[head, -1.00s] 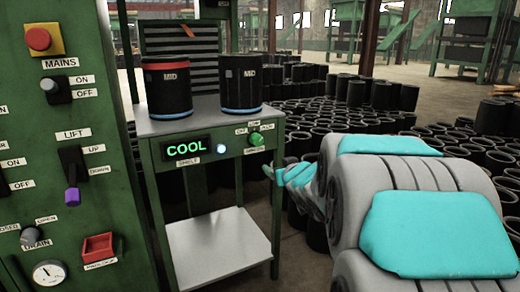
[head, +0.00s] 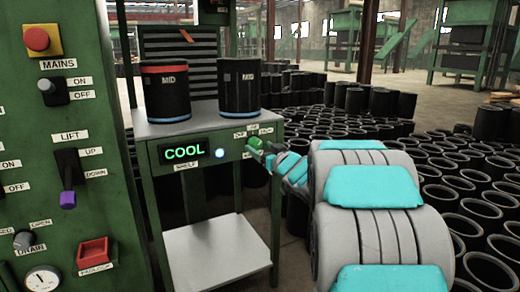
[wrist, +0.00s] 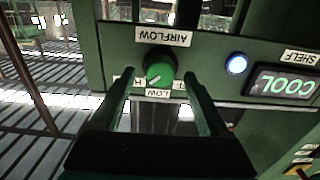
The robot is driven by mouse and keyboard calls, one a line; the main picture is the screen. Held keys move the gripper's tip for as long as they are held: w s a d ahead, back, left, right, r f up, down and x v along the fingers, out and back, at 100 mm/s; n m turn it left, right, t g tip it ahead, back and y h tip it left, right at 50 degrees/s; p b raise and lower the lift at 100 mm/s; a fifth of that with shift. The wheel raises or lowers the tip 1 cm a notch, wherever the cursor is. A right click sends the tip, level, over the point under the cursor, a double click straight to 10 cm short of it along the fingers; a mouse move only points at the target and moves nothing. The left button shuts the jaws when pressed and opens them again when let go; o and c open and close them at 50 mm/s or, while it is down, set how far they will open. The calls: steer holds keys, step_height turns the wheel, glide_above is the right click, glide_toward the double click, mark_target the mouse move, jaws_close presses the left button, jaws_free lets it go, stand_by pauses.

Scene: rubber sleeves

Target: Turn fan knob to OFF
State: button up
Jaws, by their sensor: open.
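The green round knob (head: 254,143) sits on the front of the small green stand, right of the lit COOL display. In the wrist view, which is upside down, the knob (wrist: 160,68) has an AIRFLOW label above it and a LOW label below it. Labels on either side are partly hidden by my fingers. The knob's pale mark points to the lower left there, between LOW and the left label. My gripper (wrist: 160,82) is open, its two fingers to either side of the knob. In the head view my gripper (head: 262,153) is close to the knob; contact is unclear.
The COOL display (head: 184,151) and a lit white button (head: 220,152) are left of the knob. Two black MID sleeves (head: 168,92) (head: 239,86) stand on the stand's top (head: 200,118). A green control panel (head: 70,140) is at left. Many black sleeves (head: 455,170) cover the floor.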

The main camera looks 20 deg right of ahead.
steer(key=shift+w, duration=0.45)
jaws_close()
stand_by(0.4)
